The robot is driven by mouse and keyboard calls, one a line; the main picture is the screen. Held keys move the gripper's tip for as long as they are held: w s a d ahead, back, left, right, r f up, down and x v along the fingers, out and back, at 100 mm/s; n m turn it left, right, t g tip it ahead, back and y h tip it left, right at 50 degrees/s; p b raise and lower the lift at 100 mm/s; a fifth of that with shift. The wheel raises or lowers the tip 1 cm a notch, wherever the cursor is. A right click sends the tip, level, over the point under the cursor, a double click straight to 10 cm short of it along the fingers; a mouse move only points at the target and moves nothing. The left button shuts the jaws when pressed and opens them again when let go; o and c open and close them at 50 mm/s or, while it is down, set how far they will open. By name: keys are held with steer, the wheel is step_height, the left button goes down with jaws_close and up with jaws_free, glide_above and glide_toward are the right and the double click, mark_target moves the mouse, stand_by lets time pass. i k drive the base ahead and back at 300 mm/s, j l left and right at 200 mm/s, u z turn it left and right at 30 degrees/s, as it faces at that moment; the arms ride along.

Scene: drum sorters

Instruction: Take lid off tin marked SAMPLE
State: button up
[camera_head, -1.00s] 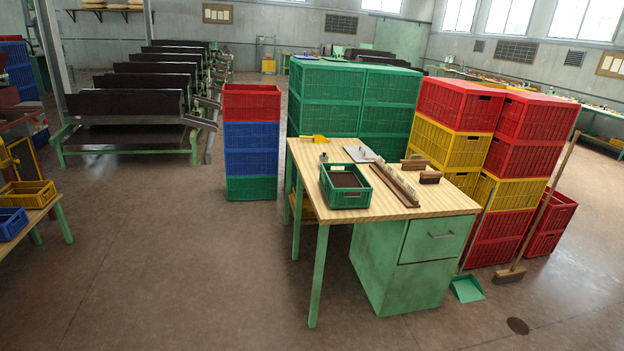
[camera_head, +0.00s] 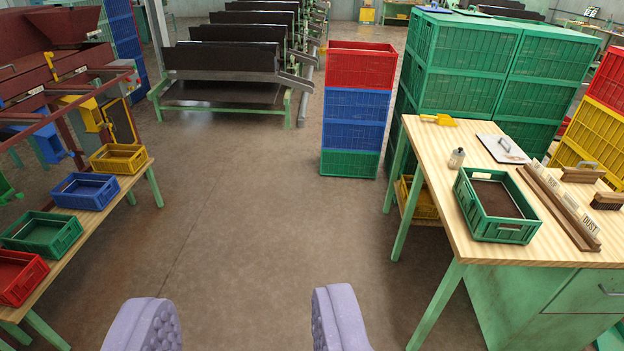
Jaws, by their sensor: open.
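I see no tin marked SAMPLE and no tin lid that I can make out in this view. My gripper (camera_head: 240,318) shows at the bottom edge as two lilac padded fingers, wide apart with only floor between them. It is open and empty, well short of the wooden desk (camera_head: 447,205) on the right. A small bottle-like container with a dark top (camera_head: 457,159) stands on the desk, too small to read.
On the desk are a green crate (camera_head: 508,232) of dark material, a wooden card rack (camera_head: 560,212) with one card reading DUST, brushes and a yellow scoop (camera_head: 438,120). Small crates line a bench (camera_head: 95,235) at left. Stacked crates (camera_head: 357,105) stand behind. Floor between is clear.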

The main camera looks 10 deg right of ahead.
mark_target(459, 152)
steer(key=i+z, duration=0.1)
steer(key=i, duration=0.7)
steer(key=i+z, duration=0.15)
steer(key=i, duration=0.7)
steer(key=i+j+z, duration=0.1)
steer(key=i, duration=0.7)
steer(key=i+z, duration=0.45)
steer(key=i, duration=0.2)
steer(key=i+j+z, duration=0.2)
steer(key=i+z, duration=0.25)
steer(key=i, duration=0.15)
steer(key=i+l+z, duration=0.15)
steer(key=i+z, duration=0.3)
steer(key=i, duration=0.15)
steer(key=i+z, duration=0.45)
steer(key=i, duration=0.15)
